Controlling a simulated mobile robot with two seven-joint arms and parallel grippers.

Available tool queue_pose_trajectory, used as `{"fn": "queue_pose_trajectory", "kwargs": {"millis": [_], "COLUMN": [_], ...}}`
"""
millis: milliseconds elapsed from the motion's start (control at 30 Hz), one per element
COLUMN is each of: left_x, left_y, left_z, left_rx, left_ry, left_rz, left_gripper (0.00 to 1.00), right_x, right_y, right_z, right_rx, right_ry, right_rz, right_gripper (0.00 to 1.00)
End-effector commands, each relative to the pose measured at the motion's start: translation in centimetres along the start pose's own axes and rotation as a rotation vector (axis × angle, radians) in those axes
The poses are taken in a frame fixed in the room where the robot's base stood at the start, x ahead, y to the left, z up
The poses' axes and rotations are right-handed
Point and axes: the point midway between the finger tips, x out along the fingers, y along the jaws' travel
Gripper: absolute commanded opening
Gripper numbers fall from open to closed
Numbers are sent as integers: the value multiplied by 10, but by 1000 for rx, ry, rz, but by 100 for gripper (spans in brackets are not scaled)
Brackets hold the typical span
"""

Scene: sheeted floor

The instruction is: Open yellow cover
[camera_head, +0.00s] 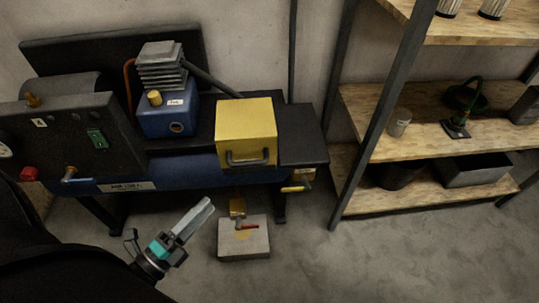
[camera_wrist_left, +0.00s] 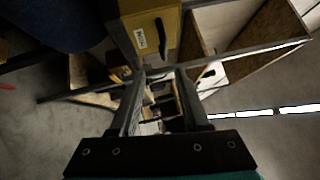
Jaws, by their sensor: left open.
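The yellow cover (camera_head: 246,130) is a box-shaped housing with a dark handle (camera_head: 247,158) low on its front face. It sits on the blue compressor unit and looks closed. My left gripper (camera_head: 204,208) is in front of the unit, below and to the left of the cover, and apart from it. My right gripper is not in view.
The compressor has a blue pump (camera_head: 167,115) and a dark control panel (camera_head: 75,145) left of the cover. A grey block with a red-handled valve (camera_head: 243,246) stands on the floor below. A wooden shelf rack (camera_head: 430,125) stands at the right.

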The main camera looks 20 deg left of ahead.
Motion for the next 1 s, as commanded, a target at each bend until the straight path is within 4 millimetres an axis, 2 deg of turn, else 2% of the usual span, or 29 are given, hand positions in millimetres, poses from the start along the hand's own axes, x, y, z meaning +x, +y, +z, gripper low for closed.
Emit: {"fn": "queue_pose_trajectory", "kwargs": {"millis": [133,233,700,900,1000], "left_x": [5,17,115,142,149], "left_y": [-6,-6,-7,-7,-7], "left_z": [-2,-1,-2,-3,-3], "left_rx": [32,33,30,28,28], "left_ry": [16,15,14,14,13], "left_rz": [-22,-24,-22,-19,-17], "left_gripper": [46,46,46,46,46], "right_x": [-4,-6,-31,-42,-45], "right_y": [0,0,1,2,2], "right_z": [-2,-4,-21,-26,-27], "right_rx": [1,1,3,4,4], "right_ry": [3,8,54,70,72], "right_rz": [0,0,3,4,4], "right_gripper": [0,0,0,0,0]}}
